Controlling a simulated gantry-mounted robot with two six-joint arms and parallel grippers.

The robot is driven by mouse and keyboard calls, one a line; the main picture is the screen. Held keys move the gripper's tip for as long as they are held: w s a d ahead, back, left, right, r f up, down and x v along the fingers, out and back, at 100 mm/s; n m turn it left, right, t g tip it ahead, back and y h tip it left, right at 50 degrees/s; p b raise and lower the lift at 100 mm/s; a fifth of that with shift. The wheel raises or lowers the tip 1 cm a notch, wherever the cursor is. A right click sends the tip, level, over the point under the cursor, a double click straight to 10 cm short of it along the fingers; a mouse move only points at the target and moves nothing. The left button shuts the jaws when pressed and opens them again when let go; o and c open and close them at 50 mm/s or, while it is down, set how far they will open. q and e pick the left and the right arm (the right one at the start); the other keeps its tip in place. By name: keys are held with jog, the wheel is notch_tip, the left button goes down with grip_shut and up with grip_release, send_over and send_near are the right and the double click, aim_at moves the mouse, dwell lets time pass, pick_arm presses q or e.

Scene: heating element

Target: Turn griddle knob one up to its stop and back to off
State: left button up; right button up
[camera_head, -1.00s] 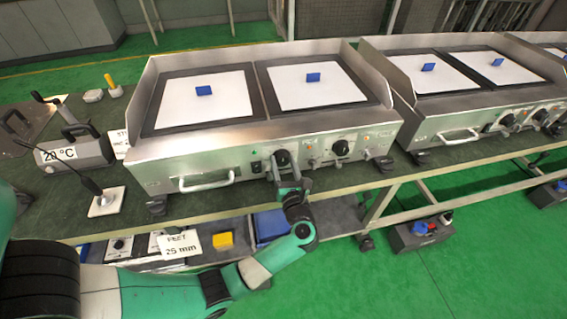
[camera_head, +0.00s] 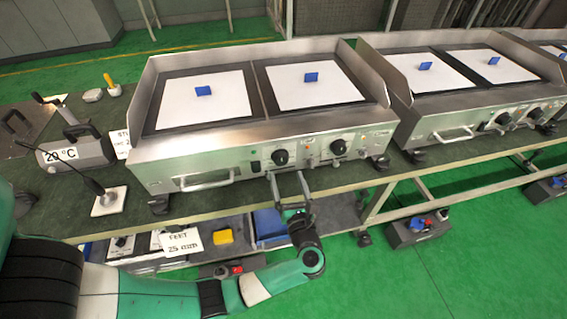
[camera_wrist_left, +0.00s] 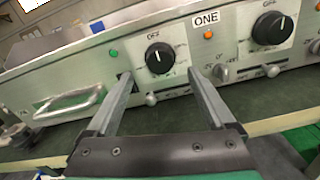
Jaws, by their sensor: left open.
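The griddle (camera_head: 262,135) stands on the bench with two black knobs on its front panel. The left knob (camera_head: 280,157) sits between my fingers' lines in the wrist view (camera_wrist_left: 159,58); its white mark points roughly up, near the OFF lettering. The right knob (camera_head: 338,147) also shows in the wrist view (camera_wrist_left: 272,28). A label reading ONE (camera_wrist_left: 206,18) is between the knobs. My left gripper (camera_head: 287,174) is open and empty, in front of and below the left knob, apart from it. My right gripper is not in view.
A metal handle (camera_head: 207,181) is left of the left knob, and a small lever (camera_wrist_left: 151,99) is below it. A second griddle (camera_head: 455,110) stands to the right.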

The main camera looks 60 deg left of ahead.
pick_arm(q)
jog(key=v, duration=0.5)
jog(key=shift+p, duration=0.3)
